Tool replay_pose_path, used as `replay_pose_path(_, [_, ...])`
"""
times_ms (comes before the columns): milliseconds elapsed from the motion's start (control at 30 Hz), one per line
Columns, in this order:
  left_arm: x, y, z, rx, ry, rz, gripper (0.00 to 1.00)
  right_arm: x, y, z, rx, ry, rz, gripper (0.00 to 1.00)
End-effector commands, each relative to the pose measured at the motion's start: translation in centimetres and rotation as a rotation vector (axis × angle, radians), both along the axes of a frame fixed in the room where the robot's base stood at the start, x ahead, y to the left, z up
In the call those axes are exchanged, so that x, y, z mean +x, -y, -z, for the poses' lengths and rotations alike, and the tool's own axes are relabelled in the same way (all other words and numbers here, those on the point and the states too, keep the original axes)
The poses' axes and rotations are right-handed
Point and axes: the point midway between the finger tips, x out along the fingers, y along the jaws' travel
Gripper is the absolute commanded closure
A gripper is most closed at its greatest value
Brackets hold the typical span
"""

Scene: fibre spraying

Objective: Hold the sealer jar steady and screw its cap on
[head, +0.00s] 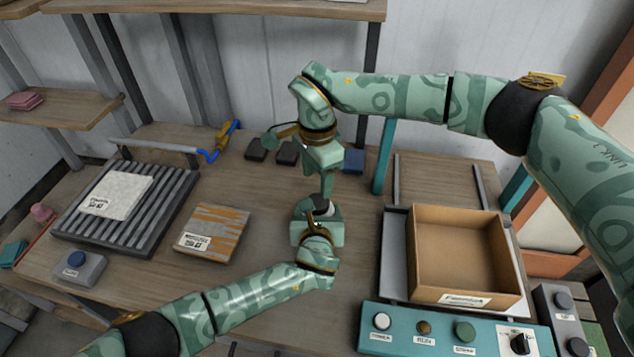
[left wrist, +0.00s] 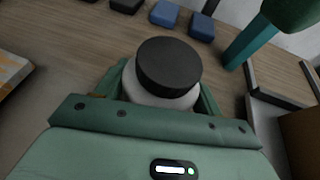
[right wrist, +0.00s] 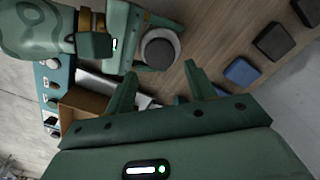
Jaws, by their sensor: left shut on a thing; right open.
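The sealer jar (left wrist: 150,98) is white and stands upright between the fingers of my left gripper (left wrist: 163,90), which is shut on its sides. A dark cap (left wrist: 168,66) sits on top of the jar; how tightly it is seated cannot be told. In the head view the jar (head: 329,211) is small and partly hidden by the grippers. My right gripper (head: 326,186) points down from just above the jar. In the right wrist view its fingers (right wrist: 158,82) are spread and empty, apart from the cap (right wrist: 160,50).
A cardboard box (head: 424,265) and a teal button panel (head: 400,345) lie to the right. A patterned board (head: 214,233) and a ribbed rack (head: 160,215) lie to the left. Several dark and blue blocks (head: 354,161) sit behind the jar.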

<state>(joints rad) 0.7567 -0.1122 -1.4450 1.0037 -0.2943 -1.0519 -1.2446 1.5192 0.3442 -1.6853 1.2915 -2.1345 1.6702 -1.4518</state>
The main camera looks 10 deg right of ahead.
Motion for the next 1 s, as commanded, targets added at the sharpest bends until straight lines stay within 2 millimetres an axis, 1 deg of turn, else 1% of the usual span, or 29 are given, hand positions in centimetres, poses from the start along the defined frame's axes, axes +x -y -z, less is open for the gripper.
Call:
replay_pose_path(33, [-0.1, 0.1, 0.1, -0.001, -0.002, 0.001, 0.96, 0.0, 0.0, -0.6, 0.002, 0.000, -0.026, 0.45])
replay_pose_path(133, [-0.1, 0.1, 0.1, -0.001, -0.002, 0.001, 0.96, 0.0, 0.1, -1.2, -0.001, 0.000, -0.055, 0.45])
replay_pose_path(367, [-0.1, 0.1, 0.1, -0.002, -0.003, 0.002, 0.96, 0.0, 0.1, -1.1, -0.001, 0.002, -0.055, 0.45])
replay_pose_path(467, [-0.1, 0.1, 0.1, -0.002, -0.003, 0.002, 0.96, 0.0, 0.1, -0.8, -0.001, 0.000, -0.055, 0.45])
replay_pose_path(567, [-0.1, 0.1, 0.1, -0.002, -0.003, 0.002, 0.96, 0.0, 0.1, 0.2, -0.001, 0.000, -0.054, 0.45])
replay_pose_path(800, [-0.1, 0.1, 0.1, -0.002, -0.003, 0.002, 0.96, 0.0, 0.0, 4.0, -0.001, -0.002, -0.054, 0.45])
replay_pose_path(900, [-0.1, 0.1, 0.1, -0.002, -0.003, 0.002, 0.96, 0.0, 0.0, 5.3, 0.000, -0.001, -0.054, 0.45])
replay_pose_path(1000, [-0.1, 0.1, 0.0, -0.002, -0.003, 0.002, 0.96, 0.0, 0.1, 6.2, -0.001, 0.000, -0.053, 0.45])
